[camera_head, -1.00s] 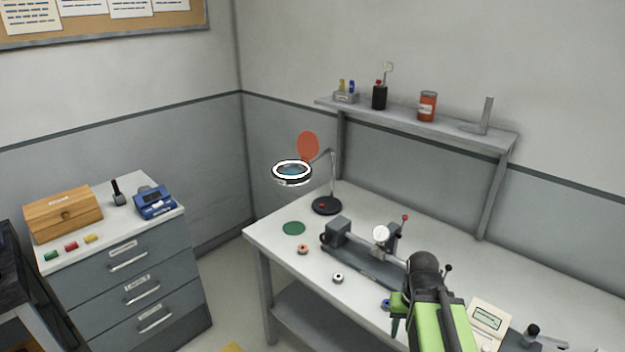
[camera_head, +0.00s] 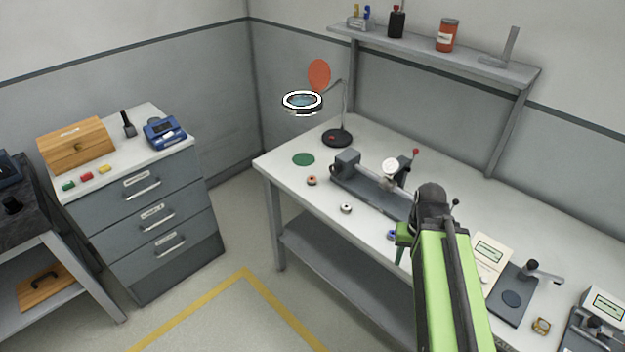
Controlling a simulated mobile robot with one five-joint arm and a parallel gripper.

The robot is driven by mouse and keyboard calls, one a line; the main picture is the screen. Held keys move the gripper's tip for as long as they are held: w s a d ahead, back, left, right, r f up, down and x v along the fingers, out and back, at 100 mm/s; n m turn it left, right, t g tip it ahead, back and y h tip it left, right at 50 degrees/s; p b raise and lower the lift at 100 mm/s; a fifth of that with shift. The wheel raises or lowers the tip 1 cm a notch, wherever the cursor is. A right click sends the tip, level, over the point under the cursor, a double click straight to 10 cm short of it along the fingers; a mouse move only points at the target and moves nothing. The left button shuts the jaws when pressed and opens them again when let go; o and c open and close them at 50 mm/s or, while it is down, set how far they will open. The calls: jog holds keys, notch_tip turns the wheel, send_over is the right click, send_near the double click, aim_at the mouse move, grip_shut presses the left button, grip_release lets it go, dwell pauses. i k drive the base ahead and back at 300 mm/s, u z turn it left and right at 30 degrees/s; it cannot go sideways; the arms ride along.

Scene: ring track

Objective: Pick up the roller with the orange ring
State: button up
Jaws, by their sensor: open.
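The roller with the orange ring (camera_head: 312,180) is a small, pale, short cylinder with a dark centre. It stands on the white workbench (camera_head: 300,207) near its left end, just in front of a green disc (camera_head: 303,159). A roller with a dark ring (camera_head: 346,209) stands to its right, nearer the front edge. A blue-ringed roller (camera_head: 391,235) is farther right, beside my gripper (camera_head: 403,240). My gripper is open, and only a small green part shows left of my green arm; the rest is hidden. It is well to the right of the orange-ringed roller and apart from it.
A grey bench fixture with a dial gauge (camera_head: 391,168) stands behind the rollers. A magnifier lamp (camera_head: 302,102) overhangs the bench's left end. Instruments, including a grey stand (camera_head: 513,290), occupy the right side. Open floor lies left of the bench, before the drawer cabinet (camera_head: 150,215).

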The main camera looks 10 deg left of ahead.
aim_at(311, 180)
jog(key=u, duration=1)
jog(key=i, duration=0.85)
jog(key=u, duration=3.1)
jog(key=i, duration=0.35)
jog(key=z, duration=0.2)
jog(key=k, duration=0.35)
jog(key=z, duration=0.05)
